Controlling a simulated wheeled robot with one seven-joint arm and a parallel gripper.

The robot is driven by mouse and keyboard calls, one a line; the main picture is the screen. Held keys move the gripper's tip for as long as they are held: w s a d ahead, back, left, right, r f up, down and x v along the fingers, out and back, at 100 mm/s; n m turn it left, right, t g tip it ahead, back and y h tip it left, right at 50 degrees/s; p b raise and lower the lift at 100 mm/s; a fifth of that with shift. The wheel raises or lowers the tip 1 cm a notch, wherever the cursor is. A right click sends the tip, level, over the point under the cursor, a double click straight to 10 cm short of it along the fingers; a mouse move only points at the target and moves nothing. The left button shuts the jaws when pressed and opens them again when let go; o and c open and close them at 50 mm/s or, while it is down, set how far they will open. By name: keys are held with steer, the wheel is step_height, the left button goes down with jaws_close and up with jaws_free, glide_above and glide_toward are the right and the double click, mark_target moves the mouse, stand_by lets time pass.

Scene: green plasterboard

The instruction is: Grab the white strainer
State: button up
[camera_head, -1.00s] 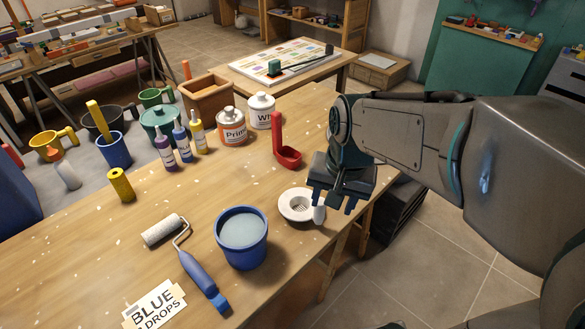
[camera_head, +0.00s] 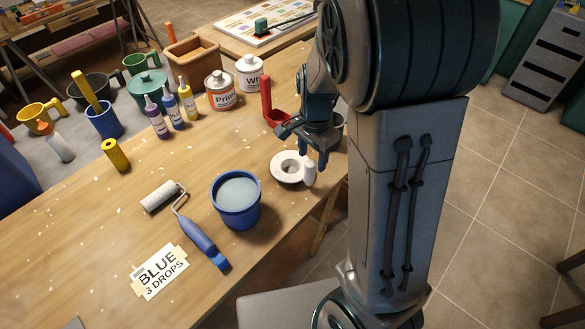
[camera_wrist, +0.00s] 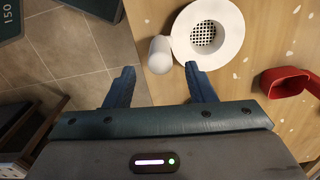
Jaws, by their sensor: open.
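The white strainer (camera_head: 287,166) lies on the wooden table near its right edge, just right of the blue bucket. It has a wide ring, a grid in its middle and a stubby white handle (camera_head: 309,174). In the wrist view the strainer (camera_wrist: 232,36) is at the top right, and its handle end (camera_wrist: 160,55) lies above the gap between my fingers. My gripper (camera_head: 316,160) is open and empty, close to the strainer on its far right side. In the wrist view my fingertips (camera_wrist: 160,72) point towards the handle, with no visible grip on it.
The blue bucket (camera_head: 238,212) of bluish liquid stands left of the strainer. A red holder (camera_head: 273,112) stands behind it; it also shows in the wrist view (camera_wrist: 286,82). A paint roller (camera_head: 200,238) and a label card (camera_head: 160,272) lie nearer. Paint cans and bottles stand farther back.

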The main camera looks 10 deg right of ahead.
mark_target(310, 170)
steer(key=shift+s+a+f, duration=0.1)
steer(key=shift+f, duration=1.35)
steer(key=shift+a+f, duration=0.1)
steer(key=shift+f, duration=1.3)
jaws_close()
